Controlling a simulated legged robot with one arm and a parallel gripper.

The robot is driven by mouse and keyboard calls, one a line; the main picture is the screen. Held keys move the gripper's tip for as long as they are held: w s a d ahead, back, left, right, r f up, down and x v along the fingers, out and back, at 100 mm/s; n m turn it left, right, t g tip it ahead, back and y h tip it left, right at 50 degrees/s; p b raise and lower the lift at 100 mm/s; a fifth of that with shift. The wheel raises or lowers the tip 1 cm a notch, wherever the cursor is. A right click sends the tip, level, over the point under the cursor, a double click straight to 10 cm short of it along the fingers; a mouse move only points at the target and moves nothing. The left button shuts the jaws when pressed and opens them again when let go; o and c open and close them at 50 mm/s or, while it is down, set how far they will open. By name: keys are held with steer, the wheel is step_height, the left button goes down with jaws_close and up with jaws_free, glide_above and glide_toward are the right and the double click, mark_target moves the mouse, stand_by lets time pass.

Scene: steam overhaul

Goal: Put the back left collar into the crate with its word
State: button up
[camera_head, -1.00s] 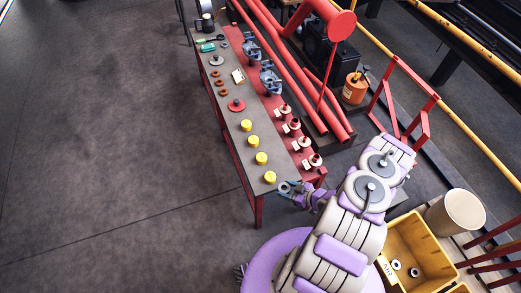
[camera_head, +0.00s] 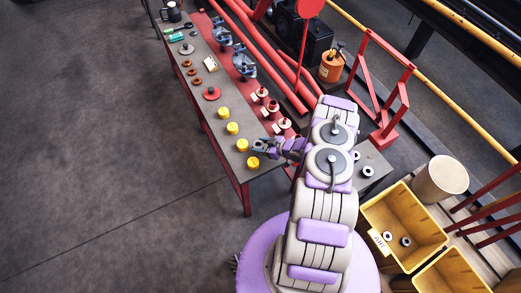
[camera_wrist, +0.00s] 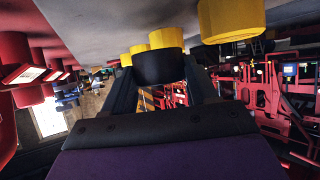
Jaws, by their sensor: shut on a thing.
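My gripper (camera_head: 264,146) is over the near end of the long workbench (camera_head: 216,136), just right of the yellow caps. In the wrist view my gripper (camera_wrist: 165,88) is shut on a dark round collar (camera_wrist: 158,67), close to the yellow caps. Its word cannot be seen. Two grey collars (camera_head: 388,236) lie inside a yellow crate (camera_head: 422,215), whose white word tag (camera_head: 379,241) is too small to read surely. A second yellow crate (camera_head: 455,272) is partly cut off at the bottom edge. Two more pale rings (camera_head: 367,171) lie on a dark surface right of my arm.
Several yellow caps (camera_head: 232,128) line the bench's near end. Red posts with pale tags (camera_head: 272,106) stand along its right side; my arm may hide one. A cream drum (camera_head: 441,179) stands behind the crates. Red railings (camera_head: 384,90) flank the right. The left floor is clear.

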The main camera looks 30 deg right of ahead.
steer(key=f, duration=0.1)
steer(key=f+b, duration=0.1)
steer(key=f, duration=0.1)
steer(key=shift+w+d+f, duration=0.2)
steer(key=shift+w+d, duration=0.05)
steer(key=shift+a+f, duration=0.15)
steer(key=shift+a, duration=0.3)
steer(key=o, duration=1)
steer(key=shift+c, duration=0.2)
steer(key=shift+o, duration=0.9)
steer(key=shift+d, duration=0.4)
steer(key=shift+a, duration=0.25)
